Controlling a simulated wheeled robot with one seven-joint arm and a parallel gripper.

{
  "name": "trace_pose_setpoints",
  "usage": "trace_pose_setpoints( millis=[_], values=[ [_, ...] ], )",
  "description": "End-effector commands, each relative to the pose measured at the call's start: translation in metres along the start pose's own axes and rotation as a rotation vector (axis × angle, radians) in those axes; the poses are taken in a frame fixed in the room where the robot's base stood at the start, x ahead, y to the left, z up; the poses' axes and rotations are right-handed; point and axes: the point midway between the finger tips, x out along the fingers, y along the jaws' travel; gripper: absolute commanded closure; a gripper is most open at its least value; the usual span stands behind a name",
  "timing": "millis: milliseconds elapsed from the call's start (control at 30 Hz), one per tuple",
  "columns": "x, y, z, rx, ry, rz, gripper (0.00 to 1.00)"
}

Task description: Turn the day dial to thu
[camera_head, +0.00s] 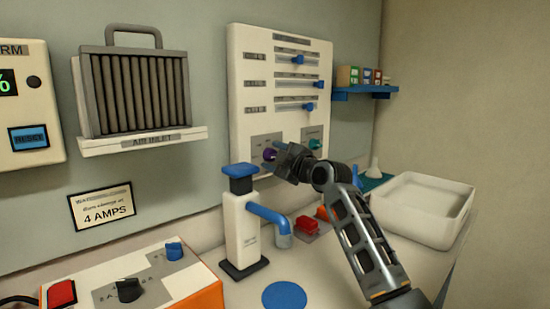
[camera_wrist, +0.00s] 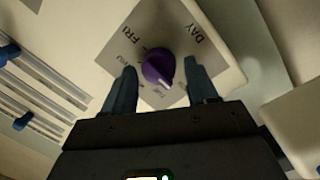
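The purple day dial (camera_wrist: 158,68) sits on a grey square plate on the white wall panel (camera_head: 247,80). In the wrist view its white pointer mark faces down and slightly right. The labels DAY and FRI are readable around it; the others are too dim or small to read. In the head view the dial (camera_head: 269,154) shows just left of my gripper (camera_head: 282,155). In the wrist view my gripper (camera_wrist: 159,70) is open, one finger on each side of the dial, with visible gaps to it.
A teal knob (camera_head: 315,144) is right of the dial, and blue sliders (camera_head: 298,59) are above it. A blue-topped pump (camera_head: 240,205) stands below left. A white basin (camera_head: 423,210) and red object (camera_head: 307,224) are on the counter.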

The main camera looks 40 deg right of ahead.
Motion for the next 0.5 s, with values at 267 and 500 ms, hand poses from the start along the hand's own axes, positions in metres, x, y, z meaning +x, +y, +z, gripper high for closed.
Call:
trace_pose_setpoints(
  millis=[267,500],
  values=[
    [-0.0002,0.0,0.0002,0.0,0.0,0.0,0.69],
    [-0.0002,-0.0001,0.0002,0.0,0.0,0.0,0.9]
  ],
)
